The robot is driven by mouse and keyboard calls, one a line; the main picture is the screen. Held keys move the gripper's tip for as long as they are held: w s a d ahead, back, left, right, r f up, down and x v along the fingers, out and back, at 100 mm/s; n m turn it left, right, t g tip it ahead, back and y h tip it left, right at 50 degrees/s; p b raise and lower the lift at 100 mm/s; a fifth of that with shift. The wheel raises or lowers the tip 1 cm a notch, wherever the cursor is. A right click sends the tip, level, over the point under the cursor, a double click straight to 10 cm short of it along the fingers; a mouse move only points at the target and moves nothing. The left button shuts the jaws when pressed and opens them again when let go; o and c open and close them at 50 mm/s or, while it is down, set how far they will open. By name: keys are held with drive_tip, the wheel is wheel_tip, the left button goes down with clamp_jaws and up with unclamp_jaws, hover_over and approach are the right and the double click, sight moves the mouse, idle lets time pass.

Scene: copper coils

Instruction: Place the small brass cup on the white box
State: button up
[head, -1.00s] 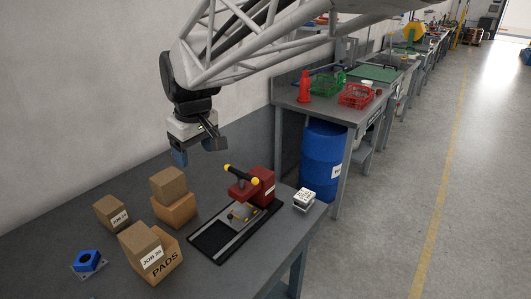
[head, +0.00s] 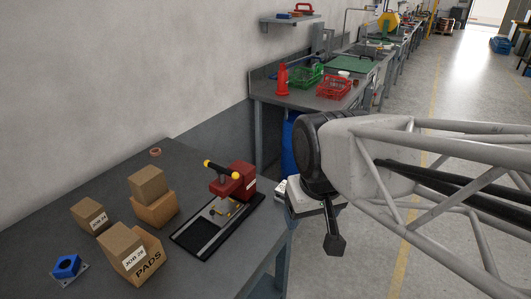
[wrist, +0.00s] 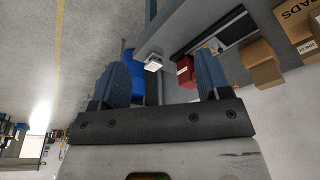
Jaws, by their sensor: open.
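I cannot make out a brass cup for certain. A small copper-coloured round thing (head: 155,152) lies on the bench near the wall, too small to identify.
A red press (head: 232,181) with a yellow-knobbed handle stands left of the white box; small brass-coloured parts show at its base. Several cardboard boxes (head: 155,212) and a blue block (head: 66,267) are further left. A blue barrel (head: 290,140) stands behind my wrist.

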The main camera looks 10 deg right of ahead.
drive_tip(key=shift+s+d+f+m, duration=0.2)
drive_tip(key=shift+s+d+f, duration=0.15)
drive_tip(key=shift+s, duration=0.25)
drive_tip(key=shift+s+d+f+m, duration=0.2)
drive_tip(key=shift+s+d+f, duration=0.1)
drive_tip(key=shift+s, duration=0.25)
idle(0.5)
